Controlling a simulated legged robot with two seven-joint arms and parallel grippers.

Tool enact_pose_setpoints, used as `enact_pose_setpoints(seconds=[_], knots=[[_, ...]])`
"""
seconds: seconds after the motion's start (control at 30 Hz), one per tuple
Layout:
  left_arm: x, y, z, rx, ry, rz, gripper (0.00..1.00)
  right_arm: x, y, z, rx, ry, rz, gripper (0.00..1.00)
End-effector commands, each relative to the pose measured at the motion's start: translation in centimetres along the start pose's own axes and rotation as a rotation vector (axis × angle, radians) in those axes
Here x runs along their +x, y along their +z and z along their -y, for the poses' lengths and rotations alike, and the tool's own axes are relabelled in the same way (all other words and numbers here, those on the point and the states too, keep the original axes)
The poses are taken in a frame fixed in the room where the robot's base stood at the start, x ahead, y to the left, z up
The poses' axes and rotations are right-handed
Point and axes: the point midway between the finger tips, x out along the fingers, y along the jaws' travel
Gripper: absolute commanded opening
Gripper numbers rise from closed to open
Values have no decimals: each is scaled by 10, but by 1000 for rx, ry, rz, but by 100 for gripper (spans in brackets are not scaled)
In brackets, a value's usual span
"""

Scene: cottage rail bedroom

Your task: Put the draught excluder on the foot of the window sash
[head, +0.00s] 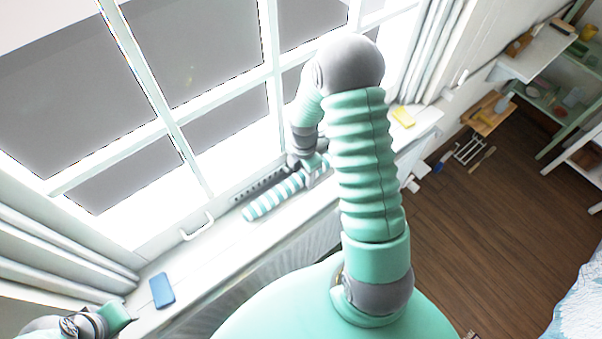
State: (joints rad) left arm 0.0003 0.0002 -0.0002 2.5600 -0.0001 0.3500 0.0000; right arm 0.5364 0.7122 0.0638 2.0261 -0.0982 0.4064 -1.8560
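The draught excluder (272,198) is a roll with white and teal stripes. It lies along the window sill, close to the foot of the window sash (225,212); I cannot tell whether it touches the sash. My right gripper (317,172) is down at the excluder's right end, across the roll. Its wrist and arm hide part of the fingers and the excluder's far end, so I cannot tell whether it is shut on it. My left gripper (112,320) is at the lower left corner, partly out of frame, away from the excluder.
A white handle (197,226) sticks out from the sash. A dark slotted strip (262,184) runs behind the excluder. A blue block (162,291) lies on the sill (215,255) at left, a yellow one (403,117) at right. Curtains hang at both sides. Shelves stand at right over bare floor.

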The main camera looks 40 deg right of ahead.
Motion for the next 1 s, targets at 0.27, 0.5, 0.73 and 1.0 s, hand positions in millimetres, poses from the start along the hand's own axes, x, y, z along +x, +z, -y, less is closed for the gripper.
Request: enact_pose_setpoints(seconds=[0.27,0.5,0.73,1.0], knots=[[0,0,0,1,0,0,36,-2,-6,0,-2,1,6,67],[0,0,0,0,0,0,36,-12,-5,-1,-1,3,6,67],[4,1,0,0,0,0,36,-65,-1,-2,1,8,6,67],[6,2,0,1,0,0,36,-118,-3,-1,0,3,5,67]])
